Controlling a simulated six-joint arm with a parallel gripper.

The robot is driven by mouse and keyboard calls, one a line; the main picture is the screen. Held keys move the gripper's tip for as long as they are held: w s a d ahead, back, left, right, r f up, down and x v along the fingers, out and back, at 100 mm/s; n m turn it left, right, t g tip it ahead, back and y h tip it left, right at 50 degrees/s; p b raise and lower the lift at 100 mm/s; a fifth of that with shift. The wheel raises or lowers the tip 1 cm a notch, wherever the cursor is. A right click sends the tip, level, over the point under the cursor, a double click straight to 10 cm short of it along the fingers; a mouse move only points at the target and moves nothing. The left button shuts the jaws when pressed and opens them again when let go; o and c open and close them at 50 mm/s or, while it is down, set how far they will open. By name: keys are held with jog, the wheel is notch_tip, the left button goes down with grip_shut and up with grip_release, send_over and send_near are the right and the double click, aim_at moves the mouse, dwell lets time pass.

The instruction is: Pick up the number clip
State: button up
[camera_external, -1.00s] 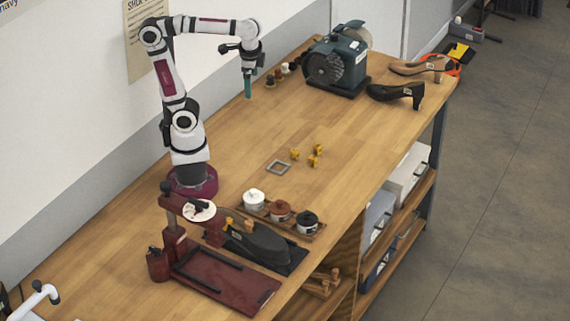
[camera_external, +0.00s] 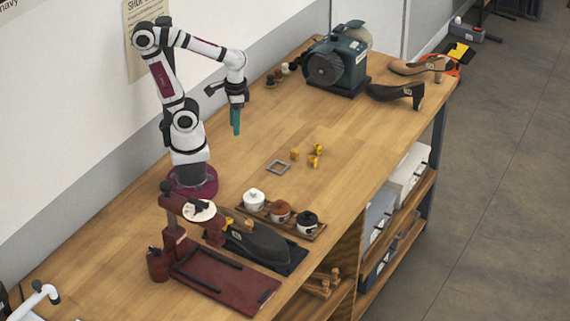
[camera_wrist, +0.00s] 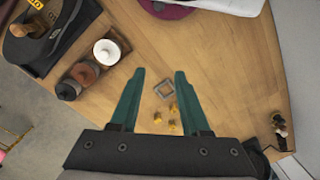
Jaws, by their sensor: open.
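Three small yellow pieces lie close together on the bench; one yellow piece (camera_external: 295,154) sits a little left of the other two (camera_external: 316,156). They also show in the wrist view (camera_wrist: 173,124). They are too small for me to read any number or tell which is the number clip. My gripper (camera_external: 236,133) is in the air above the bench, left of and apart from the yellow pieces.
A grey square frame (camera_external: 278,167) lies flat beside the yellow pieces. Three lidded pots stand on a wooden tray (camera_external: 268,217) nearer the camera. A grinder-like machine (camera_external: 338,62) and a black shoe (camera_external: 397,94) stand at the far end.

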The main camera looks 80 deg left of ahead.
jog(key=s+d+f+n+g+h, duration=0.2)
jog(key=d+n+g+h, duration=0.1)
jog(key=d+n, duration=1.9)
jog(key=s+f+n, duration=0.1)
jog(key=f, duration=0.4)
jog(key=s+d+f+n, duration=0.1)
jog(key=s+f, duration=0.1)
jog(key=f, duration=0.2)
jog(key=s+d+f+n, duration=0.1)
jog(key=s+f, duration=0.1)
jog(key=f, duration=0.3)
jog(key=shift+d+f, duration=0.2)
jog(key=shift+f, duration=0.1)
grip_shut()
